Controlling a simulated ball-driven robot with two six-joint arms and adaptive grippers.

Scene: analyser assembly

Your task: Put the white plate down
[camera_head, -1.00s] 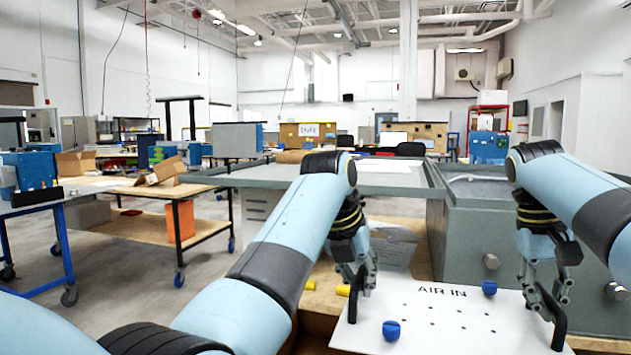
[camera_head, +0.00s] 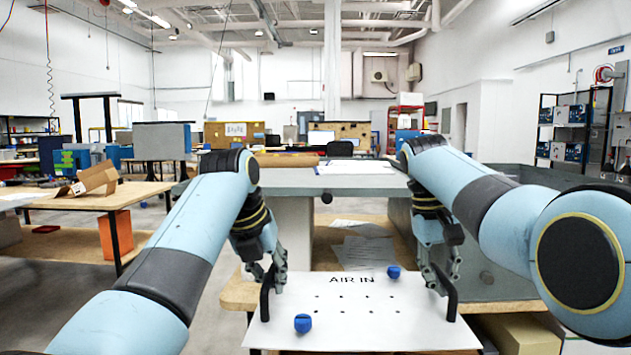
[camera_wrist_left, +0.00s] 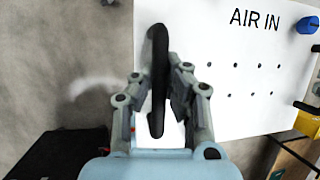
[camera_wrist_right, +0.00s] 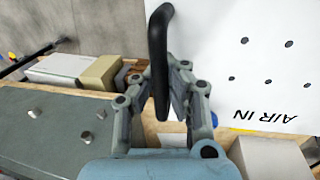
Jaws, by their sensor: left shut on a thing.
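The white plate (camera_head: 365,328) with "AIR IN" lettering, rows of small holes and two blue knobs is at the bottom of the head view, roughly level. It has black handles at its left (camera_head: 265,303) and right (camera_head: 452,304) ends. My left gripper (camera_head: 274,275) is shut on the left handle, which also shows between its fingers in the left wrist view (camera_wrist_left: 158,65). My right gripper (camera_head: 438,278) has its fingers around the right handle, seen between them in the right wrist view (camera_wrist_right: 160,50), and looks shut on it. The plate's underside is hidden.
A grey-topped bench (camera_head: 320,182) with papers on top stands ahead, with a wooden lower shelf (camera_head: 240,292) behind the plate. A wooden table (camera_head: 75,196) with a cardboard box stands to the left. Open floor (camera_head: 60,300) lies at the left.

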